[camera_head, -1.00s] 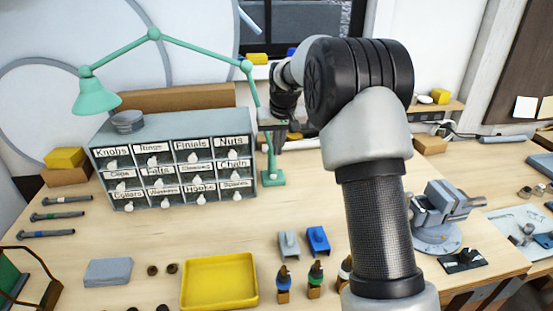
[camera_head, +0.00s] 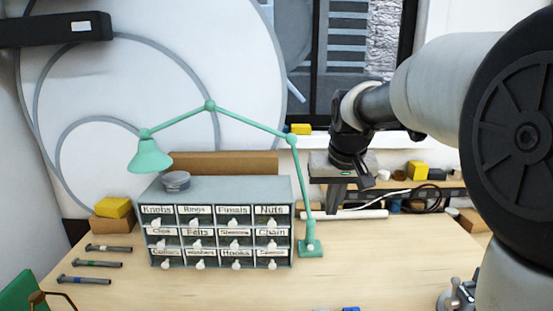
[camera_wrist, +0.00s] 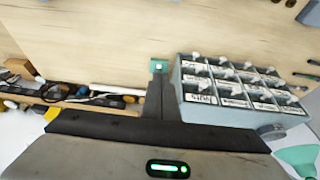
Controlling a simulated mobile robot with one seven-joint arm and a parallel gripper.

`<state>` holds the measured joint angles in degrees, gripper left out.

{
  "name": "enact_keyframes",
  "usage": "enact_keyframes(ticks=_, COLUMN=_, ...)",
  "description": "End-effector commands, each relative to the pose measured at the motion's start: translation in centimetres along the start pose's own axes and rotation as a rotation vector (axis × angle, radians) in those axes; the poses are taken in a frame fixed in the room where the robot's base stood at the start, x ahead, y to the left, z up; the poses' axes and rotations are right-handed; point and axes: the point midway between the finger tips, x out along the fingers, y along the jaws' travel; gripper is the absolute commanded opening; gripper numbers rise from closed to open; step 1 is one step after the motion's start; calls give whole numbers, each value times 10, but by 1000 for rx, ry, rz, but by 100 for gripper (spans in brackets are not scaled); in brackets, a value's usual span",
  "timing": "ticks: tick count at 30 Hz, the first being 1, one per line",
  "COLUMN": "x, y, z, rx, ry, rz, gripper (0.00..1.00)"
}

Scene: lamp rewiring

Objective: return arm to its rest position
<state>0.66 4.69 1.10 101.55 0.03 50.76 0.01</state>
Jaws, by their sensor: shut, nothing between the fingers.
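My arm reaches in from the right side of the head view, and my gripper (camera_head: 335,208) hangs pointing down behind and to the right of the green desk lamp (camera_head: 311,247). In the wrist view my gripper (camera_wrist: 155,108) shows as a dark narrow pair of fingers pressed together with nothing between them. The lamp's square green base (camera_wrist: 158,66) lies just beyond the fingertips there. The lamp's shade hangs left, over the drawer cabinet.
The labelled drawer cabinet (camera_head: 220,240) stands left of the lamp and close beside my gripper in the wrist view. A back shelf (camera_head: 400,187) holds yellow and dark items and cables. Several screwdriver-like tools (camera_head: 92,264) lie at left. The bench front is mostly clear.

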Motion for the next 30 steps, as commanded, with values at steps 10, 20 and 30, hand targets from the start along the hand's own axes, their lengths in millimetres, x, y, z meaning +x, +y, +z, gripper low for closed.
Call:
enact_keyframes(ticks=10, x=-103, y=2, z=159, rx=3, ry=68, rz=7, gripper=0)
enact_keyframes(ticks=20, x=-108, y=2, z=227, rx=5, ry=89, rz=5, gripper=0)
enact_keyframes(ticks=30, x=-108, y=2, z=227, rx=5, ry=89, rz=5, gripper=0)
